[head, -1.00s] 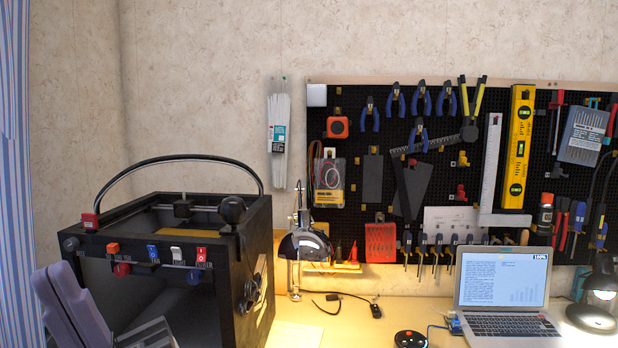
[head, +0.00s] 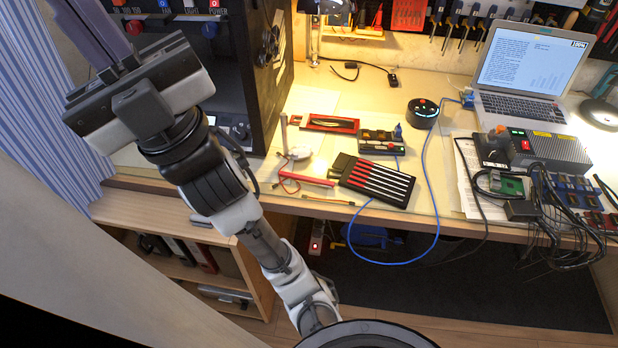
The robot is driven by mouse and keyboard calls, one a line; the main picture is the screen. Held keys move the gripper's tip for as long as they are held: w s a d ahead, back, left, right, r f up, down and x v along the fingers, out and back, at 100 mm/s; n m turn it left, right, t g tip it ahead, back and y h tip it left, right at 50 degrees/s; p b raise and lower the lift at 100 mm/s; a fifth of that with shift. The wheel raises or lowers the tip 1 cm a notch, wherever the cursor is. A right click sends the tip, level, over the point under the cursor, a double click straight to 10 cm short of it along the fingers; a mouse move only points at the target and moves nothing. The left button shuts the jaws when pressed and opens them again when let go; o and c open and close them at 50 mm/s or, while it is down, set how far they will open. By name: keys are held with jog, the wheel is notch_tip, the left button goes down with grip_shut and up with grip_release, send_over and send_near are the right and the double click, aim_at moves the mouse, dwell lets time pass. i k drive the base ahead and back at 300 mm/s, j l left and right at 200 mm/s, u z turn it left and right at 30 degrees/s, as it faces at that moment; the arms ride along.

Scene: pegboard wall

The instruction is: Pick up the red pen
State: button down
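A thin red stick-like item (head: 328,200) lies along the front edge of the desk; it may be the red pen, but it is too small to be sure. A thicker red bar (head: 305,179) lies just behind it, beside a looped red cable. My gripper (head: 92,22) is at the upper left, in front of the black printer-like box and far left of both red items. Its purple-grey fingers point up toward the top edge of the picture. The gap between them does not show clearly, and I see nothing held.
A black case with red-and-white tools (head: 375,181) lies right of the red bar. A blue cable (head: 433,200) loops over the desk edge. The black box (head: 262,125) stands left, a laptop (head: 522,108) and wired electronics right. Shelves (head: 190,265) stand below the desk.

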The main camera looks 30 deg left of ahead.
aim_at(319, 182)
jog(key=u, duration=0.55)
jog(key=l+u, duration=0.15)
jog(key=u, duration=0.25)
jog(key=i+l+u, duration=0.1)
jog(key=u, duration=0.25)
jog(key=l+u, duration=0.25)
jog(key=u, duration=0.15)
jog(key=l+u, duration=0.3)
jog(key=l, duration=0.15)
jog(key=l+u, duration=0.3)
jog(key=l, duration=0.2)
jog(key=k+l, duration=0.1)
jog(key=l, duration=0.25)
jog(key=l+u, duration=0.1)
jog(key=l, duration=0.25)
jog(key=k+l, duration=0.15)
jog(key=l, duration=0.2)
jog(key=k+l, duration=0.1)
jog(key=l, duration=0.2)
jog(key=u, duration=0.05)
